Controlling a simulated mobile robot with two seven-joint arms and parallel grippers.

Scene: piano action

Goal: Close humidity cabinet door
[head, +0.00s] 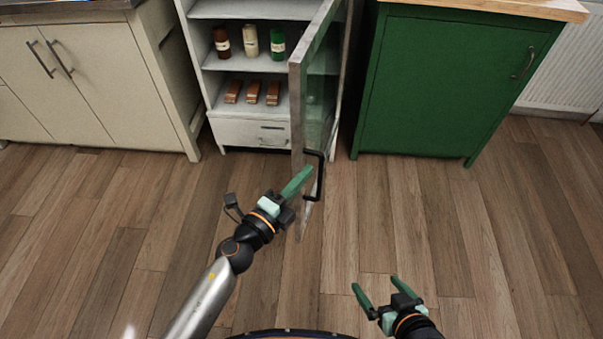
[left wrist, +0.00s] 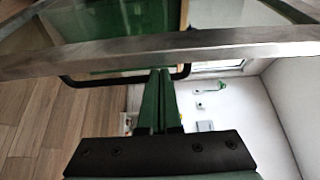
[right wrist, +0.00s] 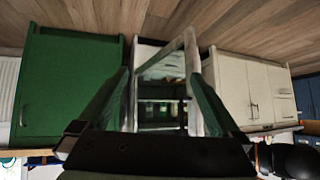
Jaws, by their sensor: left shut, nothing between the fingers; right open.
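The humidity cabinet (head: 214,82) stands with its glass door (head: 297,95) swung wide open toward me, hinged on the right. The door has a worn metal frame and a black bar handle (head: 320,175) on its right face. My left gripper (head: 304,175) is shut and empty, its fingertips at the door edge beside the handle. In the left wrist view the shut fingers (left wrist: 161,75) reach the metal door frame (left wrist: 160,50), near the black handle (left wrist: 85,81); contact is unclear. My right gripper (head: 375,287) is open and empty, low over the floor at right, away from the door.
Inside the cabinet are bottles (head: 250,42) on one shelf, brown blocks (head: 253,93) below, and a white drawer (head: 250,133) at the bottom. A green cabinet (head: 440,90) stands to the right and a cream cabinet (head: 95,90) to the left. The wooden floor (head: 90,240) in front is clear.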

